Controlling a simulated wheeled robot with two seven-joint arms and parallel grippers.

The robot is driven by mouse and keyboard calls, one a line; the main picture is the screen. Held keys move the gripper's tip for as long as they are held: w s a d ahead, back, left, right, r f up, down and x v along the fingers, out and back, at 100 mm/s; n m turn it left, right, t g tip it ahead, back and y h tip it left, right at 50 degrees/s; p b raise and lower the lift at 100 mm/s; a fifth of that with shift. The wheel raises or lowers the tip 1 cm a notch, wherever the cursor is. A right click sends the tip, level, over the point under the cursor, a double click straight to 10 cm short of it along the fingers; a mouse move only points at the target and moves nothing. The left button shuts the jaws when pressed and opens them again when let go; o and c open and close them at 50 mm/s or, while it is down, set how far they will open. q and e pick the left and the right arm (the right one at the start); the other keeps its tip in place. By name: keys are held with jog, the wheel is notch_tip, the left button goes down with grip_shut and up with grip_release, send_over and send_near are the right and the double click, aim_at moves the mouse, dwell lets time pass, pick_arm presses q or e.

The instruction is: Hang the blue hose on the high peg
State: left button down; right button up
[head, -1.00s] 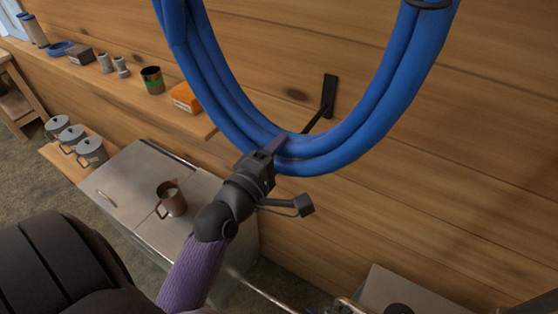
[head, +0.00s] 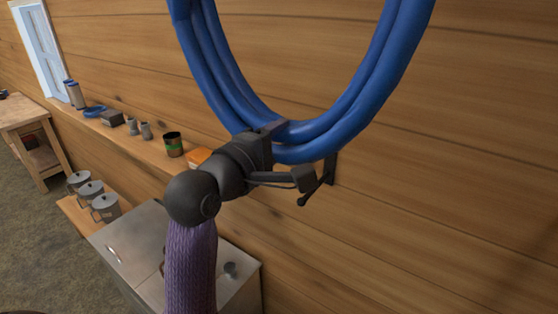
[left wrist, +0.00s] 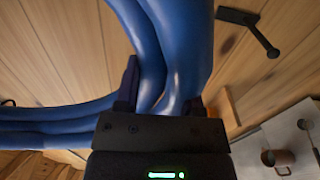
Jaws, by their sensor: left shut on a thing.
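The blue hose (head: 398,70) is a coil of several turns, its lower bend in the middle of the head view and its top cut off. My left gripper (head: 275,132) is shut on the lower bend. In the left wrist view the hose (left wrist: 170,45) passes between the fingers (left wrist: 165,92). My right gripper is out of view.
A wall shelf (head: 140,146) at the left holds cans, small fittings and an orange box (head: 199,157). Below are a metal-topped unit (head: 130,235) and lidded pots (head: 105,208). The wall right of the hose is bare.

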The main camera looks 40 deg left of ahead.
pick_arm(q)
jog(key=shift+w+a, duration=0.1)
jog(key=shift+w, duration=0.1)
jog(key=w, duration=0.5)
jog(key=shift+w, duration=0.4)
jog(key=w+b, duration=0.1)
jog(key=w, duration=1.3)
jog(key=shift+w, duration=0.35)
dwell(0.3)
jog(key=shift+f, duration=0.1)
